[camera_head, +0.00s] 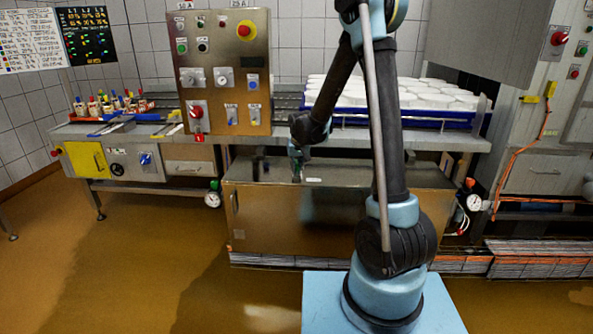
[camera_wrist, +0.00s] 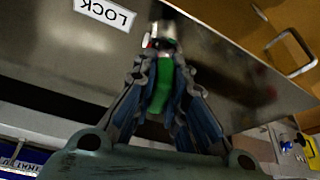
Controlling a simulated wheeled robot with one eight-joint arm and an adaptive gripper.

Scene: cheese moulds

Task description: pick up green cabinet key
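The green cabinet key (camera_wrist: 162,88) shows in the wrist view between the two ribbed fingers of my gripper (camera_wrist: 162,72). The fingers converge and appear to press on its green part from both sides. A metal cylinder (camera_wrist: 163,38) sits at the key's far end, against the steel cabinet face; whether the key is inside it I cannot tell. A white label reading LOCK (camera_wrist: 105,13) is beside it. In the head view my gripper (camera_head: 298,172) points down at the top of the steel cabinet (camera_head: 270,210); the key is too small to make out there.
A control panel (camera_head: 222,75) with knobs and a red button stands left of my arm. White moulds (camera_head: 425,97) fill a blue tray (camera_head: 430,117) behind it. A bench (camera_head: 130,130) with small coloured items is at left. The brown floor (camera_head: 120,250) is clear at front left.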

